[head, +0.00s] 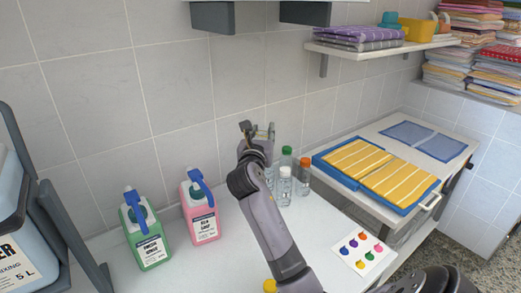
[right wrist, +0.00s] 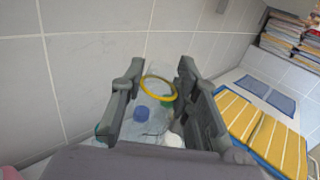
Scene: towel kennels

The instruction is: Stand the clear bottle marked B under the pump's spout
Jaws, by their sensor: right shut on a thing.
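My right gripper (head: 258,132) is above the back of the white counter, near the tiled wall. In the right wrist view its fingers (right wrist: 157,90) are shut on a clear bottle (right wrist: 158,72) with a yellow ring. No letter is readable on it. A green jug (head: 148,238) and a pink jug (head: 201,212), each with a blue pump top, stand to the left. Clear bottles with green (head: 286,151), white (head: 285,171) and orange (head: 304,161) caps stand close together below and right of the gripper. My left gripper is not in view.
A large 5 L container (head: 12,225) is at the left edge. A card with coloured spots (head: 362,249) lies at the counter's right. Yellow striped towels (head: 365,168) lie on a blue tray farther right. A yellow object (head: 270,285) is at the front edge.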

